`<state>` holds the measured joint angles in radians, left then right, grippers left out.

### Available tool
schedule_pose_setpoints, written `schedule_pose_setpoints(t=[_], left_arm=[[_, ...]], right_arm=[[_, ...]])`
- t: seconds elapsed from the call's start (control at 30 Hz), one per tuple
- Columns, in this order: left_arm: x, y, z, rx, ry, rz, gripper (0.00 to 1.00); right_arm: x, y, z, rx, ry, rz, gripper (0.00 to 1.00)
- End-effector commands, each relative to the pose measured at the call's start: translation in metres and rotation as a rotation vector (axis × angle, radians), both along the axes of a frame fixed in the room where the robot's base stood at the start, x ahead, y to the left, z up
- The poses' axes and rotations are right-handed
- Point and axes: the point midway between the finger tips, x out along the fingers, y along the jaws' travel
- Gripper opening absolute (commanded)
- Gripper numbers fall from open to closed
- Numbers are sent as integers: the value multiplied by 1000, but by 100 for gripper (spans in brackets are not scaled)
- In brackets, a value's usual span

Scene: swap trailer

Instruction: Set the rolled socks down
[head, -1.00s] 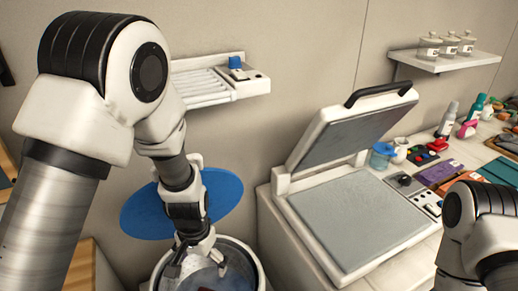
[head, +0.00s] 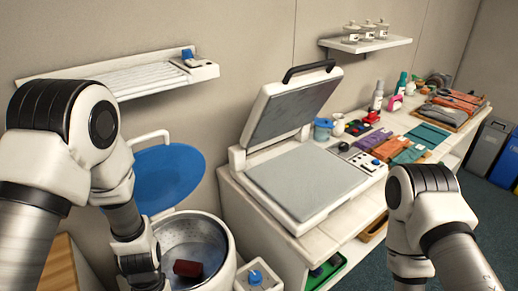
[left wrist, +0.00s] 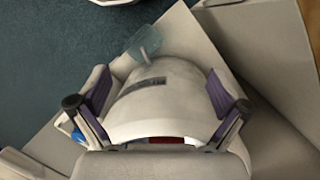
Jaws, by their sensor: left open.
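A dark red bundle (head: 188,268) lies inside a round grey metal drum (head: 228,243) at the lower left of the head view. I cannot tell if it is the rolled socks. My left arm reaches down beside the drum, and its fingers are cut off by the bottom edge there. In the left wrist view my left gripper (left wrist: 158,103) is open, its purple-padded fingers wide apart. A pale rounded body with a dark label (left wrist: 150,86) shows between and beyond them. A strip of red (left wrist: 165,141) shows low between the fingers, mostly hidden. My right gripper is out of view.
A blue round lid (head: 168,178) stands raised behind the drum. A press (head: 305,180) with its top open stands on the white counter to the right. A small white box with a blue-topped item (head: 255,278) is beside the drum. Folded cloths (head: 412,152) lie farther along.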

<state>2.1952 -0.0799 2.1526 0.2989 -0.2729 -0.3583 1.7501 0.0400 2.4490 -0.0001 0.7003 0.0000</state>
Motion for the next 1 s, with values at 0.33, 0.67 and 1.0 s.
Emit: schedule_pose_setpoints(t=[0.33, 0.67, 1.0], left_arm=[[-127, 22, -83, 29, 177, 11, 100], [-141, 28, -109, 31, -141, 115, 100], [-124, 27, -110, 31, -220, 162, 100]], right_arm=[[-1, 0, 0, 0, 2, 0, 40], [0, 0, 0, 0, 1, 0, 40], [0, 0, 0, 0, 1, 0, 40]])
